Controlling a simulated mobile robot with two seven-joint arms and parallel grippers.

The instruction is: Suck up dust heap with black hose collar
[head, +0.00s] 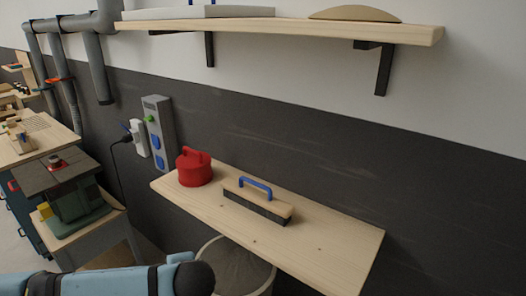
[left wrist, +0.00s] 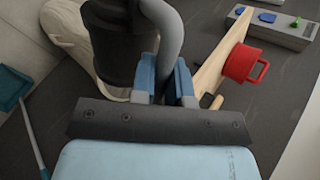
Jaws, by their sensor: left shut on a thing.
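My left gripper (left wrist: 165,88) has its two blue fingers closed on a dark piece at the end of a grey hose (left wrist: 172,35), which I take as the black hose collar (left wrist: 166,90). The fingers hide most of it. A large black cylinder (left wrist: 115,40) stands close beside the hose. In the head view, my left arm comes in at the lower left, and I cannot make out its fingers. I cannot make out a dust heap in either view. My right gripper is not in view.
A wooden wall shelf (head: 340,250) holds a red lidded can (head: 194,168) and a brush with a blue handle (head: 258,200). A pale-rimmed bin (head: 268,284) stands below it. A higher shelf (head: 420,34) bears a tan low form (head: 355,14). A sander (head: 72,195) stands left.

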